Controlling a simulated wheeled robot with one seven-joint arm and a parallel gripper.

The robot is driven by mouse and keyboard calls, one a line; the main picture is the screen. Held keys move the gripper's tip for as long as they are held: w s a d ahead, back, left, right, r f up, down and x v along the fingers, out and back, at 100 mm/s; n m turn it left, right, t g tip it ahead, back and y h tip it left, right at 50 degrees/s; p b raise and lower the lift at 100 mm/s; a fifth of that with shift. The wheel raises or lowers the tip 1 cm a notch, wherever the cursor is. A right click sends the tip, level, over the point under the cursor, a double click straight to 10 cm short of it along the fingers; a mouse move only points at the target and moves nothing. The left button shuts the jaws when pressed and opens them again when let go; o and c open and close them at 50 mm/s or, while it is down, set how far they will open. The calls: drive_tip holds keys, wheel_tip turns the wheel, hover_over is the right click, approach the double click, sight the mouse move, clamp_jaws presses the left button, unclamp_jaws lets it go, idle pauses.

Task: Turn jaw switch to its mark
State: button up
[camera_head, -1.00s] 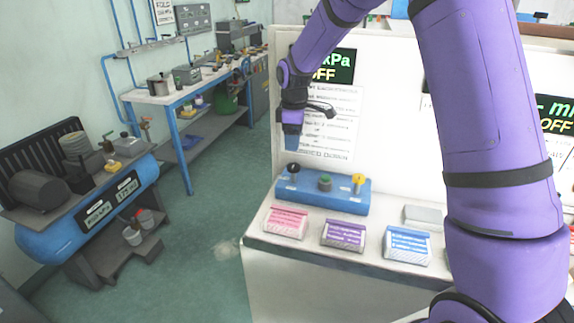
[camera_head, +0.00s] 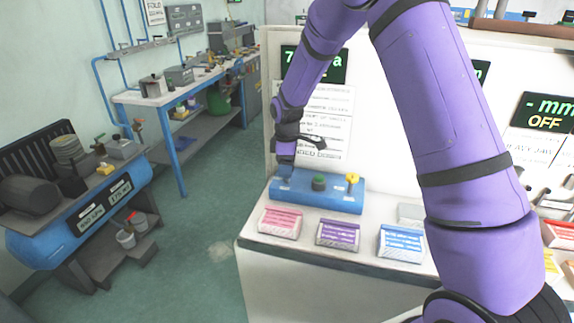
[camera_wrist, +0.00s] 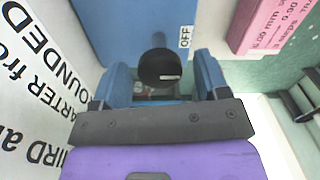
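A blue control box (camera_head: 335,199) stands on the white bench, with a green knob (camera_head: 319,182) and a yellow knob (camera_head: 352,178) in the middle and on the right. My gripper (camera_head: 285,172) points down at the box's left end and hides the black knob there in the head view. In the wrist view the black-topped knob (camera_wrist: 160,68) sits between the two blue fingers of my gripper (camera_wrist: 163,80), with gaps on both sides. An OFF label (camera_wrist: 185,37) is beside the knob. The jaw switch's mark cannot be made out.
Pink (camera_head: 280,222), purple (camera_head: 338,233) and blue (camera_head: 401,243) label blocks stand in front of the box. A white panel with a dark display (camera_head: 330,66) and a printed sheet (camera_head: 325,115) rises behind. The bench edge is at left.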

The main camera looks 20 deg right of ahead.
drive_tip(key=c, duration=0.8)
drive_tip(key=shift+m, duration=0.3)
drive_tip(key=m, duration=0.3)
drive_tip(key=shift+m, duration=0.4)
drive_tip(key=m, duration=0.8)
drive_tip(key=shift+m, duration=2.2)
